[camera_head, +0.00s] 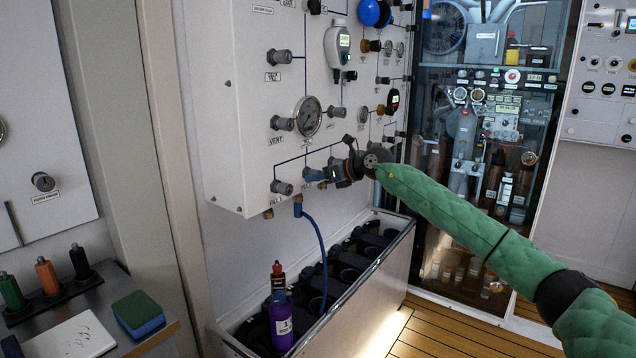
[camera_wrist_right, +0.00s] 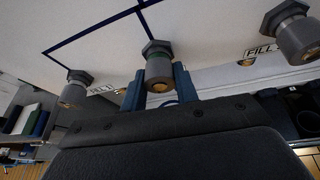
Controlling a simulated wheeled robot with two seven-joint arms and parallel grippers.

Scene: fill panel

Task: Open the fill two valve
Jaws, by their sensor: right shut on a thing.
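The white fill panel (camera_head: 262,120) carries several grey valve knobs. My right gripper (camera_head: 318,175) is at the panel's bottom row, its blue fingers on either side of one grey knob. In the right wrist view that knob (camera_wrist_right: 159,66) sits between the two fingers (camera_wrist_right: 160,86), and the gripper is shut on it. The label of the held knob cannot be read. Another knob (camera_head: 281,187) is to its left, also in the wrist view (camera_wrist_right: 75,90). A third knob (camera_wrist_right: 292,32) is to its right, with a FILL label (camera_wrist_right: 262,50) beside it. My left gripper is not in view.
A blue hose (camera_head: 320,245) hangs below the panel into a bin of dark cylinders (camera_head: 300,345). A purple bottle (camera_head: 281,322) stands at its front end. A round gauge (camera_head: 307,115) is above the gripper. A side table with a blue-green sponge (camera_head: 138,313) is at left.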

